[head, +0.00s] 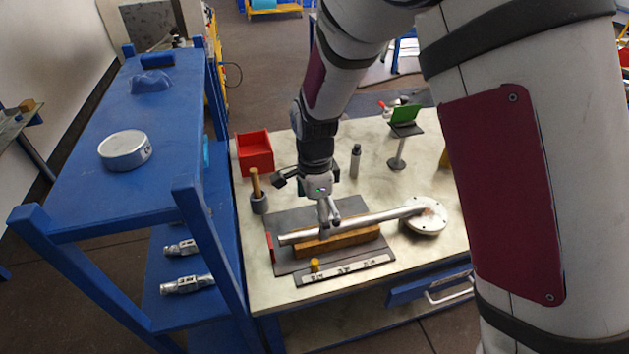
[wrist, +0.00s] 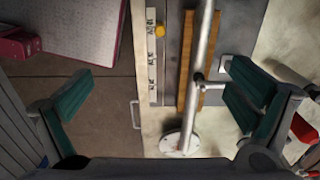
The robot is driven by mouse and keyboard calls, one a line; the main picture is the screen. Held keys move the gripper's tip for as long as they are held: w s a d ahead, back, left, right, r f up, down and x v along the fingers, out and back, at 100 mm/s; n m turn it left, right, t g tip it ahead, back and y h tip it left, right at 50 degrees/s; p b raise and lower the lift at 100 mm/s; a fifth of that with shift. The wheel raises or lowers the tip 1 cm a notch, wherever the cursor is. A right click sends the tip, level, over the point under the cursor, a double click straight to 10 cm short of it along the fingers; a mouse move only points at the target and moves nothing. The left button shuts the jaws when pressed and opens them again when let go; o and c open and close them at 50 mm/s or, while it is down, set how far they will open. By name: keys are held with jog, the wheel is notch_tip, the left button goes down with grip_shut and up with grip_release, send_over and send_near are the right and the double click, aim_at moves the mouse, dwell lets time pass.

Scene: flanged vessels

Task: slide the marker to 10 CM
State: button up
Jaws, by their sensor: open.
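The marker (head: 314,265) is a small yellow knob at the left part of a pale scale strip (head: 345,270) along the front of a grey board. The strip carries several dark labels, too small to read. In the wrist view the marker (wrist: 159,31) is near the top of the scale strip (wrist: 152,65). My gripper (head: 329,228) is over the pipe in the head view, behind the strip and apart from the marker. In the wrist view my gripper (wrist: 160,97) has its green-padded fingers wide apart, with nothing held between them.
A flanged pipe (head: 380,217) lies along a wooden block (head: 338,243) behind the strip, its round flange (head: 424,217) at right. A red plate (head: 270,247) stands at the board's left end. A red bin (head: 254,153) and mallet (head: 257,190) stand behind. A blue shelf (head: 180,200) borders the left.

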jog(key=s+d+r+n+t, duration=0.1)
jog(key=s+d+r+n, duration=0.2)
jog(key=d+r, duration=0.35)
jog(key=s+d+r+n+t+y, duration=0.1)
jog(key=s+d+r+n, duration=0.25)
jog(key=r, duration=0.55)
jog(key=s+d+r+n+t, duration=0.2)
jog(key=s+d+r+n, duration=0.15)
jog(key=r, duration=0.35)
jog(key=s+d+r+n+t+h+b, duration=0.1)
jog(key=s+d+r+n, duration=0.2)
jog(key=s, duration=0.6)
jog(key=shift+s+d+n+t, duration=0.15)
jog(key=shift+d+n+t, duration=0.15)
jog(key=shift+d+n, duration=0.75)
